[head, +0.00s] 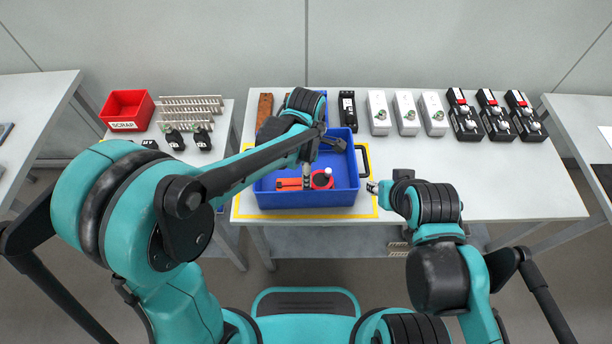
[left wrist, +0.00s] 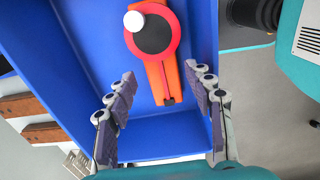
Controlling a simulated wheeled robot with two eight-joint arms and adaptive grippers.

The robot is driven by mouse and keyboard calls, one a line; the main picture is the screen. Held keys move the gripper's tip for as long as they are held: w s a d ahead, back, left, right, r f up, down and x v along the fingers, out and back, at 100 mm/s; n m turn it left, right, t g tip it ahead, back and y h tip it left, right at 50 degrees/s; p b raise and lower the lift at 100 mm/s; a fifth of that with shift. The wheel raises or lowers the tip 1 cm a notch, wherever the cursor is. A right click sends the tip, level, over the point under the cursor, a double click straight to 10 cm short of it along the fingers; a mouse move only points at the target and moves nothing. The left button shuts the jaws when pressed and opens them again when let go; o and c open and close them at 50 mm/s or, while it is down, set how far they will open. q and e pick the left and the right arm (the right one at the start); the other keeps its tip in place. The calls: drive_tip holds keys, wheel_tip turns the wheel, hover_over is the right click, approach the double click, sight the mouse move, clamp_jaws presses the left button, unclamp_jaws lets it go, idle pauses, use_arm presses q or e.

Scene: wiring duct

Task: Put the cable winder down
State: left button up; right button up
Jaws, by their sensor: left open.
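The cable winder (head: 321,179) is a red disc with a dark centre, a white knob and an orange arm. It lies in the blue crate (head: 345,197), and it also shows in the left wrist view (left wrist: 155,35). My left gripper (head: 307,178) is above the crate. In the left wrist view its two fingers (left wrist: 160,76) are spread wide on either side of the orange arm, with nothing held between them. My right gripper (head: 373,187) is just right of the crate, small in view, and its jaws are not clear.
A yellow outline (head: 245,217) surrounds the crate on the white table (head: 500,190). Black devices and pale boxes (head: 404,113) line the table's back. A red scrap bin (head: 127,111) and grey ducts stand on the left table. The table's front right is clear.

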use_arm(q)
wheel_tip(320, 180, up, 5)
drive_tip(key=p, duration=0.1)
drive_tip(key=s+a+r+m+t, duration=0.3)
drive_tip(key=s+a+m, duration=0.2)
drive_tip(key=a+m, duration=0.4)
drive_tip(key=s+a+r+m+t, duration=0.3)
drive_tip(key=s+a+m+t, duration=0.1)
drive_tip(key=a+m, duration=0.5)
drive_tip(key=shift+s+r, duration=0.3)
drive_tip(key=shift+s, duration=0.3)
